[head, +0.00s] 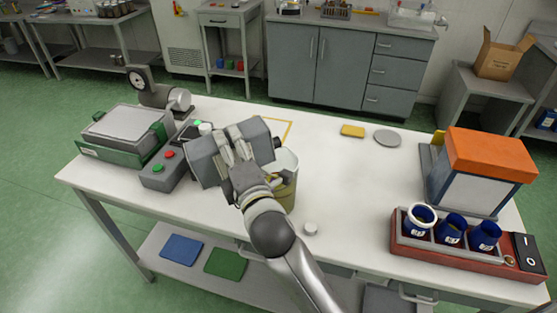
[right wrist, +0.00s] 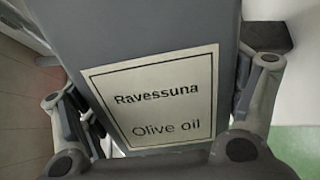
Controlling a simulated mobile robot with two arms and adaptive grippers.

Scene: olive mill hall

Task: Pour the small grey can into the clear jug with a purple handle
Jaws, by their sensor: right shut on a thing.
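My right gripper (head: 234,151) is shut on the small grey can (head: 205,164) and holds it above the table, with the can's body looking tilted. In the right wrist view the can (right wrist: 150,45) fills the space between the fingers, and its pale label reads "Ravessuna Olive oil". A clear jug (head: 289,162) with yellowish contents stands just right of and below the can, partly hidden by my right gripper and arm. Its handle is hidden. My left gripper is out of view.
A green-and-grey machine (head: 125,130) and a button box (head: 163,170) stand at left. A small white cap (head: 310,228) lies near the front edge. A yellow block (head: 352,131) and grey disc (head: 387,138) lie behind. A red rack (head: 405,246) holds blue cups at right. The table's centre-right is clear.

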